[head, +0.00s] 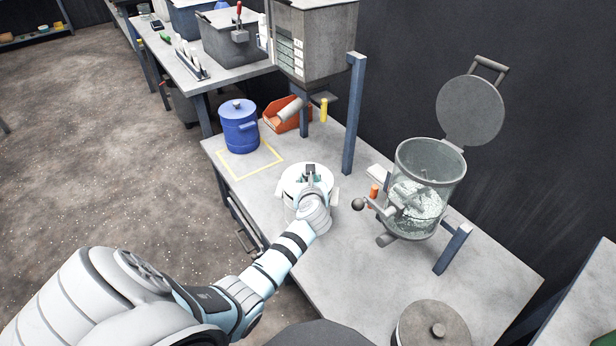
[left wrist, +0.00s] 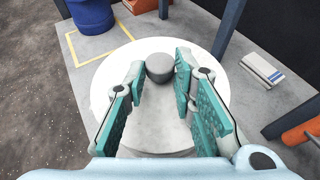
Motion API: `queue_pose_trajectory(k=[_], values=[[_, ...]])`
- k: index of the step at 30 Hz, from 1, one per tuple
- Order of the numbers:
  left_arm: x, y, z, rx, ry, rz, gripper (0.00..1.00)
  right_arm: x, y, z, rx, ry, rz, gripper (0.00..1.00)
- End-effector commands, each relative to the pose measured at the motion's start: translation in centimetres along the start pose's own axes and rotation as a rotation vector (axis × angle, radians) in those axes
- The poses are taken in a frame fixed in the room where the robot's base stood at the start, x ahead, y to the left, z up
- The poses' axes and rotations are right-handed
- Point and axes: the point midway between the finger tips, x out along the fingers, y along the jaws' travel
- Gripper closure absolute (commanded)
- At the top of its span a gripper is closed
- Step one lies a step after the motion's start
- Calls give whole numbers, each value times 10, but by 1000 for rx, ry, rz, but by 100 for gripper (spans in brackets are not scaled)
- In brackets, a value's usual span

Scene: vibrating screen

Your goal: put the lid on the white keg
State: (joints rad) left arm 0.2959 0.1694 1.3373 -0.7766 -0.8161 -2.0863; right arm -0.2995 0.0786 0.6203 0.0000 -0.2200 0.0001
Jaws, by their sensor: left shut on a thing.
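The white keg (head: 292,207) stands on the near workbench, in front of the yellow square; my left arm partly covers it. A round white lid (left wrist: 112,90) with a grey knob (left wrist: 160,66) lies under my left gripper in the left wrist view, over the keg's top. My left gripper (head: 310,174) points down at the lid. Its teal-padded fingers (left wrist: 160,85) are on either side of the knob, shut on it. I cannot tell whether the lid rests fully on the rim or is slightly above it. My right gripper is not in view.
A blue keg (head: 239,129) stands in the yellow-taped square. Behind is an orange bin (head: 284,115). To the right is a clear drum (head: 430,175) with its lid raised and a projecting handle. A grey lidded container (head: 435,328) is at the front. The bench's left side has free room.

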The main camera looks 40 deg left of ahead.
Motion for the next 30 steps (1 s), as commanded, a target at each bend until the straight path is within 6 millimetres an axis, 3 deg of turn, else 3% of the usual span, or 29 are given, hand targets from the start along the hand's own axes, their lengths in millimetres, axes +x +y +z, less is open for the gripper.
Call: queue_pose_trajectory(k=[30], values=[[5, 0, -13, -1, -1, -1, 100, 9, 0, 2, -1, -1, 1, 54]])
